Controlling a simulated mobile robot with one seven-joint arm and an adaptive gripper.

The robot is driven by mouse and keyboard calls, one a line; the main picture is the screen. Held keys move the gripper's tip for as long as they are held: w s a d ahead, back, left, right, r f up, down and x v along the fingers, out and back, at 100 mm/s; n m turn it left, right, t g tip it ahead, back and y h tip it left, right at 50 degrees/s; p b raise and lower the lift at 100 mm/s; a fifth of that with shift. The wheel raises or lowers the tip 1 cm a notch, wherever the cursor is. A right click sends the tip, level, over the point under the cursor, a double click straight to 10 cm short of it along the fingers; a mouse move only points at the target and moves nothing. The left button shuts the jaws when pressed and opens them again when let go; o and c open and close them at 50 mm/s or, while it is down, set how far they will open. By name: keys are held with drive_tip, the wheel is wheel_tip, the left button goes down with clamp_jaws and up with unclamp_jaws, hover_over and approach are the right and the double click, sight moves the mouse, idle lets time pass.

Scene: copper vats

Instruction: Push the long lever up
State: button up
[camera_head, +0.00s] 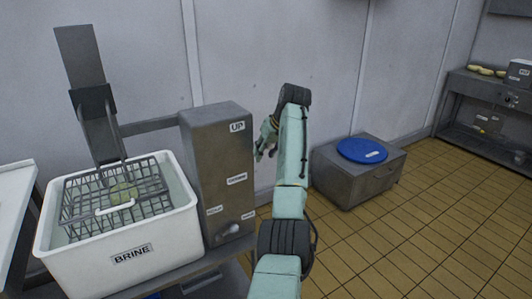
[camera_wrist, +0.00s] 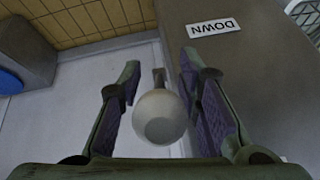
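The lever shows in the wrist view as a pale ball knob (camera_wrist: 162,115) on a short visible stem, seen nearly end on. My gripper (camera_head: 265,143) is at the right side of the grey metal box (camera_head: 210,165), at a height between its UP (camera_head: 237,127) and DOWN (camera_head: 236,179) labels. In the wrist view, my gripper's fingers (camera_wrist: 160,62) are open, one on each side of the knob. I cannot tell whether either finger touches it. The DOWN label (camera_wrist: 214,28) appears upside down there. In the head view my arm and gripper hide the lever.
A smaller knob (camera_head: 230,230) sits low on the box front between two small labels. Left of the box, a wire basket (camera_head: 80,200) rests in a white BRINE tub (camera_head: 115,262). Tiled floor is clear.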

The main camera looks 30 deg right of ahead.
drive_tip(key=v, duration=1.1)
drive_tip(key=shift+r, duration=0.3)
drive_tip(key=shift+s+d, duration=0.1)
drive_tip(key=shift+s, duration=0.05)
